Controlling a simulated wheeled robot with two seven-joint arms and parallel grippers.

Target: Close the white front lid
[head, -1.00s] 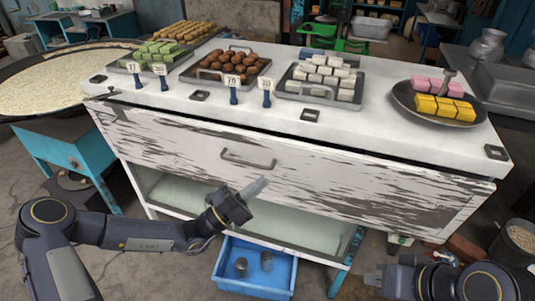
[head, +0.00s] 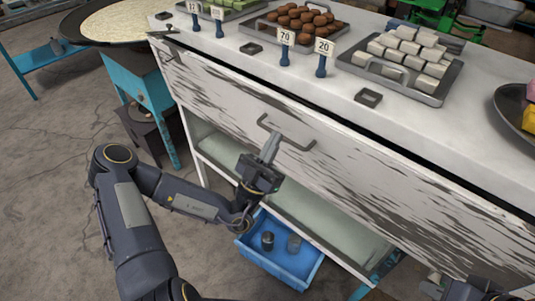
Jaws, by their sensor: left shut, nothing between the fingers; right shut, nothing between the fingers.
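The white front lid (head: 225,93) is the worn white panel along the counter's front, with peeling paint and a metal handle (head: 296,145). A dark gap shows between its top edge and the white countertop. My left gripper (head: 271,145) is shut and empty, with its fingertips at or just in front of the lower side of the handle. I cannot tell whether they touch it. My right gripper (head: 440,284) is at the bottom right edge, partly cut off, in front of the lid's lower right part; its fingers are shut.
On the countertop (head: 330,90) stand trays of green, brown and white sweets, with price tags along the front. Below the lid is an open shelf (head: 310,215). A blue crate (head: 262,262) with two small metal cups sits under it. A teal stand with a wide pan is at left.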

